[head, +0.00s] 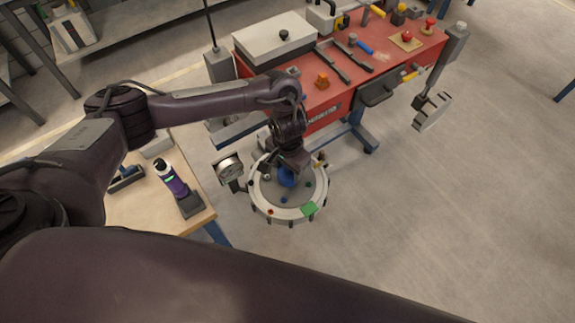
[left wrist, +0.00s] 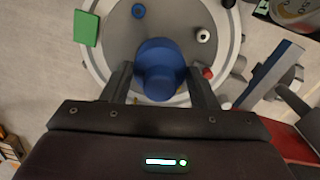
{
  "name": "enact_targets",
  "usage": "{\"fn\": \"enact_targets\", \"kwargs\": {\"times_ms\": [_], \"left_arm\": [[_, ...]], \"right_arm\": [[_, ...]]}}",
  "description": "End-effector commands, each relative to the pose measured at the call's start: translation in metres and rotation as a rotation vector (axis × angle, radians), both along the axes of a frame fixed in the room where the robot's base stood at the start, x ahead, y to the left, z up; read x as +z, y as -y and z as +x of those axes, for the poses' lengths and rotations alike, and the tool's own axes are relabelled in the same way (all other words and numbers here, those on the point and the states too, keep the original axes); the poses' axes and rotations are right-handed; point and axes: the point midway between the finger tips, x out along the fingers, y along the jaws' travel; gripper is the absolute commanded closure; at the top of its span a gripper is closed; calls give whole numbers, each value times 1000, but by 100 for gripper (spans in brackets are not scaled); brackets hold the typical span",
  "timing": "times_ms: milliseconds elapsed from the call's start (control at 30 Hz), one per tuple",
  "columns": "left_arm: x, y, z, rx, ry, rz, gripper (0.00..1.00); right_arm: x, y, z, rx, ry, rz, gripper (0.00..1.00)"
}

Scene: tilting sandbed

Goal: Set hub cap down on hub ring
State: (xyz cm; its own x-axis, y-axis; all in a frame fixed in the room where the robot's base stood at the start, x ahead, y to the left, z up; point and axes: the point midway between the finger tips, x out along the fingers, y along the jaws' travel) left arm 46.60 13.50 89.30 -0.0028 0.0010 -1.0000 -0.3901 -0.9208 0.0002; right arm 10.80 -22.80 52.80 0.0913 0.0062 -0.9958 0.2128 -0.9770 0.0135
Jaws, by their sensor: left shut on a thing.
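My left gripper (head: 288,168) is over the round sandbed (head: 262,207), a grey disc with a pale rim. In the left wrist view its two fingers (left wrist: 160,84) are shut on a round blue piece, which I take for the hub cap (left wrist: 160,56). The blue piece also shows below the gripper in the head view (head: 287,179). It sits over the disc near its middle; I cannot tell whether it touches anything beneath. I cannot make out the hub ring. My right gripper is not in view.
A gauge (head: 229,167) stands left of the rim. A red workbench (head: 330,112) with tools is behind; a wooden table (head: 135,208) is left.

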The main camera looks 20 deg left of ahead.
Motion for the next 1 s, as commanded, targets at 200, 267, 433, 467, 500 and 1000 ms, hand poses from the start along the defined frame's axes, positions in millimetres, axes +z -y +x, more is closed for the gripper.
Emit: {"fn": "enact_targets", "kwargs": {"times_ms": [200,267,433,467,500,1000], "left_arm": [[-7,0,0,1,0,0,70],[-9,0,0,1,0,1,70],[-9,0,0,1,0,1,70],[-9,0,0,1,0,1,70],[-9,0,0,1,0,1,70],[-18,0,0,1,0,0,70]], "right_arm": [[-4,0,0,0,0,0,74],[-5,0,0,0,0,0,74],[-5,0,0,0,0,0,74],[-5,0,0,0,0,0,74],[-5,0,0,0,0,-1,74],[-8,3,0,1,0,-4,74]]}}
